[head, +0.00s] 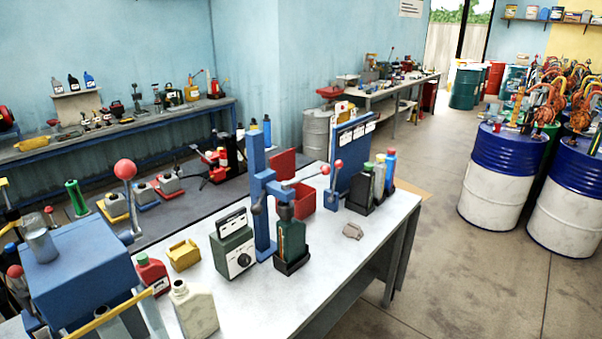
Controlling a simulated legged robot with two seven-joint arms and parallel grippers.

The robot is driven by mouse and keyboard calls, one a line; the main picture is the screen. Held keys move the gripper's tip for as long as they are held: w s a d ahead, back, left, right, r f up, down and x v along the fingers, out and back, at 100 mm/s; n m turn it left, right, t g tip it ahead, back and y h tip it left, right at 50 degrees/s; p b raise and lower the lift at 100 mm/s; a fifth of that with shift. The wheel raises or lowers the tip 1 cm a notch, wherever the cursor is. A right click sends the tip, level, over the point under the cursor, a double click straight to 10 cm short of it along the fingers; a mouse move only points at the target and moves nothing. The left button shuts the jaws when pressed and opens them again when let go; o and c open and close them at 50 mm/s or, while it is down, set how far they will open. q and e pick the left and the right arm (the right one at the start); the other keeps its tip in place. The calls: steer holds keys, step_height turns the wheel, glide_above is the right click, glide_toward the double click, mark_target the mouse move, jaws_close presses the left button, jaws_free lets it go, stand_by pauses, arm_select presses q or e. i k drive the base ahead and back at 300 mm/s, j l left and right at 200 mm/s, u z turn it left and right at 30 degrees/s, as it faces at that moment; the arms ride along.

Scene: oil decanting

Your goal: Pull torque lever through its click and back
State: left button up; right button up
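A larger red knob (125,169) tops a grey lever at the blue box machine (82,268), tilted slightly from upright. A dark green bottle (291,240) stands in a black holder (292,264) under the press head. A green box with a white dial (233,250) stands left of the post. Neither of my grippers is in view.
A grey crumpled rag (353,231) lies at right. Several bottles stand in a black rack before a blue panel (350,165). Blue-white drums (500,180) stand on the floor.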

mark_target(325, 169)
steer(key=i+l+u, duration=0.1)
steer(key=l, duration=0.2)
steer(key=i+l+u, duration=0.25)
steer(key=l, duration=0.4)
steer(key=i+l+u, duration=0.1)
steer(key=i+l, duration=0.15)
steer(key=i+l+u, duration=0.15)
steer(key=l, duration=0.3)
steer(key=l+u, duration=0.1)
steer(key=l, duration=0.25)
steer(key=i, duration=0.05)
